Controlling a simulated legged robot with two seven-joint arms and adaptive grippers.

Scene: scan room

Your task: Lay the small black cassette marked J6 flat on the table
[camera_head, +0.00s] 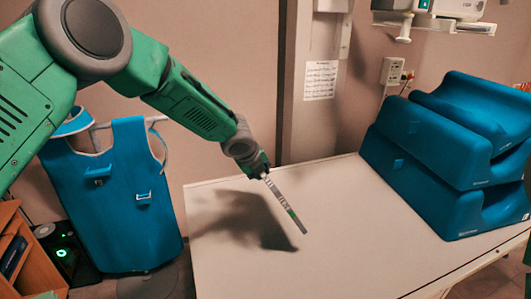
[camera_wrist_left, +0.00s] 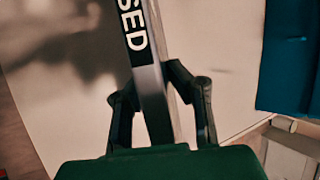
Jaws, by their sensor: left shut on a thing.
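My left gripper (camera_head: 265,177) is over the table (camera_head: 350,225) and shut on a thin dark cassette (camera_head: 286,205), seen nearly edge-on. The cassette is tilted, its free end pointing down and to the right. Its edge carries white lettering and a small green patch; J6 is not readable. In the left wrist view the cassette (camera_wrist_left: 137,40) runs up from between the two fingers (camera_wrist_left: 157,80), with the letters "SED" showing. I cannot tell whether its lower end touches the table. My right gripper is not in view.
Blue foam supports (camera_head: 440,170) are stacked on the table's right side. A blue apron (camera_head: 115,210) hangs left of the table, near a wooden shelf (camera_head: 25,260). The table's middle and front are bare, with my arm's shadow on them.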

